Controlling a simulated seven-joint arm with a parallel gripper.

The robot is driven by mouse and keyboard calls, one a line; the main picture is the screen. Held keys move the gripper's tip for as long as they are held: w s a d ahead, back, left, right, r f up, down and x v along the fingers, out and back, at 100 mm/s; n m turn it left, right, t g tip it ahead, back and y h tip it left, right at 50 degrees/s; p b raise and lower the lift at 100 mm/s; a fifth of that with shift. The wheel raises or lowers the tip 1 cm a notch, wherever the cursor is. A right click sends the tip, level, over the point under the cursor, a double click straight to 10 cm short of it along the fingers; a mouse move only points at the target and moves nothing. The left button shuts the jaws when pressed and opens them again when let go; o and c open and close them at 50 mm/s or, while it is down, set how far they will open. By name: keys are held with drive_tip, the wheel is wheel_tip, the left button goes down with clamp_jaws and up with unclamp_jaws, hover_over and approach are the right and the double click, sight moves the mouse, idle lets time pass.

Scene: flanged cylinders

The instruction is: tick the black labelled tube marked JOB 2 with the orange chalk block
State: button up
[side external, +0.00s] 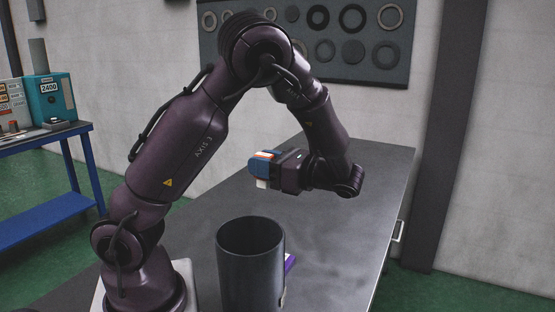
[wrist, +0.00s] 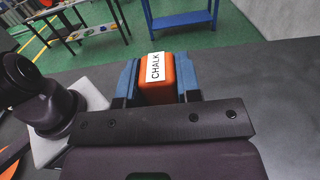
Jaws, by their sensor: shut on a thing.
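My gripper (side external: 262,168) has blue fingers and is shut on the orange chalk block (wrist: 157,80), which carries a white label reading CHALK. In the side view only a little orange of the block (side external: 264,155) shows between the fingers. The gripper is level, held above the grey table, behind and above a dark open-topped tube (side external: 250,265). The tube stands upright near the front of the table, apart from the gripper. A sliver of white label shows at its right edge; no JOB marking is readable. The tube is not recognisable in the wrist view.
A purple thing (side external: 290,262) is partly hidden behind the tube. The table (side external: 345,215) is clear to the right and back. An orange shape (wrist: 10,158) shows at the wrist view's left edge. A blue bench (side external: 45,185) with a teal box stands apart at left.

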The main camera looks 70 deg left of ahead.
drive_tip(key=shift+f, duration=3)
drive_tip(key=shift+f, duration=0.15)
drive_tip(key=shift+f, duration=0.3)
drive_tip(key=shift+f, duration=0.45)
drive_tip(key=shift+w+a, duration=0.15)
drive_tip(key=shift+w, duration=0.05)
drive_tip(key=shift+w+a, duration=0.2)
drive_tip(key=shift+r, duration=0.1)
drive_tip(key=shift+r, duration=3.5)
